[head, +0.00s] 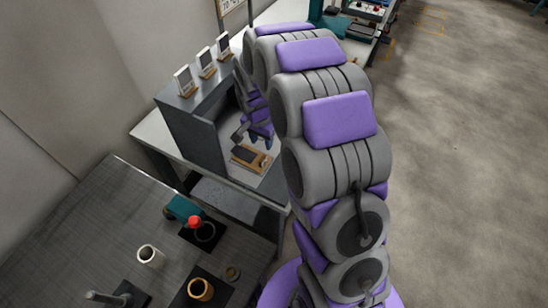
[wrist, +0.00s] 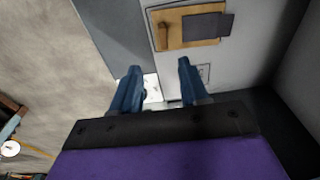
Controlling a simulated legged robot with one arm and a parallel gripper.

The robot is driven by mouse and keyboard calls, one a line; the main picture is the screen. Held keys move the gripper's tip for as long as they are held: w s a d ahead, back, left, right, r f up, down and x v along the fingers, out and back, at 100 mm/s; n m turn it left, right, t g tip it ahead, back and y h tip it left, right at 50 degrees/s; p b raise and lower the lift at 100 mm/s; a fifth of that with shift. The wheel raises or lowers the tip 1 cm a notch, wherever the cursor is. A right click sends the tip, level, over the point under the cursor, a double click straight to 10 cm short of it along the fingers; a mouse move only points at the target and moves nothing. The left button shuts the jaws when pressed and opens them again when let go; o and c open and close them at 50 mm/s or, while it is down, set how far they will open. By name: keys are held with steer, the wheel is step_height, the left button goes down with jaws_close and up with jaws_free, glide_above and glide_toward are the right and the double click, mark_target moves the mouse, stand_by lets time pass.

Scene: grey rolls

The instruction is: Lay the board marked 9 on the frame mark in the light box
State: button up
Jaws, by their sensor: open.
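A tan wooden board (wrist: 182,35) with a brown peg-like handle and dark flat pieces lies on the pale floor of the grey light box (head: 188,137). The board also shows in the head view (head: 262,160). I cannot read a number on it. A thin dark outline, perhaps the frame mark (wrist: 204,72), shows on the floor beside it. My gripper (wrist: 158,80) is open, with its blue fingers apart and short of the board in the picture. A white patch with a dark marking shows between the fingers; I cannot tell what it is. In the head view my gripper (head: 260,138) is at the box opening.
Several small framed cards (head: 205,62) stand on top of the box. Open floor lies to the right.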

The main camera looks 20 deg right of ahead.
steer(key=s+r+n+g, duration=0.1)
steer(key=s+r+n, duration=0.1)
steer(key=s+r, duration=0.5)
steer(key=s+r+n, duration=0.2)
steer(key=s+r, duration=0.3)
steer(key=s, duration=0.4)
steer(key=s+r+n, duration=0.2)
steer(key=s, duration=0.8)
steer(key=s+r+n+g, duration=0.1)
steer(key=s+r+n, duration=0.1)
steer(key=s, duration=0.8)
steer(key=shift+s+n+g+y, duration=0.2)
steer(key=shift+n+g+y, duration=0.1)
steer(key=shift+n, duration=0.2)
steer(key=shift+a, duration=0.15)
